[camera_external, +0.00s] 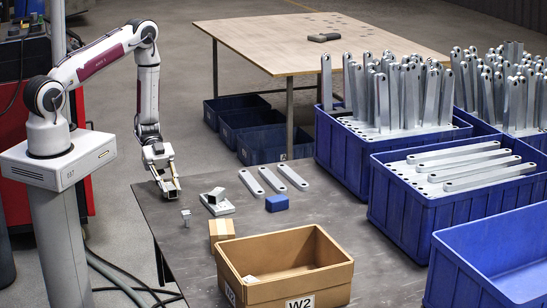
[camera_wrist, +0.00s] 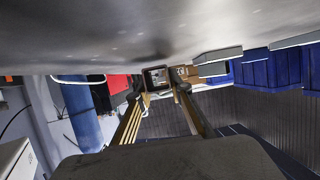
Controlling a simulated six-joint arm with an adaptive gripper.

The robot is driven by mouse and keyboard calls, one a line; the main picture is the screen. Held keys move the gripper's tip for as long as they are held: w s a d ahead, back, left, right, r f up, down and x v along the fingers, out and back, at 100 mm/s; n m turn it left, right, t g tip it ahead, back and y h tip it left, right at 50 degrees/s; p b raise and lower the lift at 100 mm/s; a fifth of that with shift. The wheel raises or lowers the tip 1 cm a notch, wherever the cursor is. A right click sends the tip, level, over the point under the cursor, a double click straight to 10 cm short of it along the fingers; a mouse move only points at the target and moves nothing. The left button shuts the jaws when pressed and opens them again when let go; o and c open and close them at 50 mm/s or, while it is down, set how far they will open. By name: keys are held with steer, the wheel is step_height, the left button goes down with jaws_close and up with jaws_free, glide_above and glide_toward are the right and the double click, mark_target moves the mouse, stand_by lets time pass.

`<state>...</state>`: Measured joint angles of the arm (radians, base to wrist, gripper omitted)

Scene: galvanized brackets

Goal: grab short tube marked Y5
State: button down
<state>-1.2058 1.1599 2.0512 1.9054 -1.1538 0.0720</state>
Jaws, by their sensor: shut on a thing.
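The table surface fills the top of that view, close to the tube. The tube is hardly visible between the fingers in the external view. No Y5 mark can be read on it.
A small metal piece (camera_external: 186,217) stands near my gripper. A grey fixture (camera_external: 217,208), a small carton (camera_external: 222,230), flat bars (camera_external: 271,180) and a blue block (camera_external: 277,203) lie to the right. An open W2 box (camera_external: 325,271) stands in front; blue bins (camera_external: 400,206) are at right.

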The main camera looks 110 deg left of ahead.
mark_target(170, 186)
steer(key=shift+r, duration=4.45)
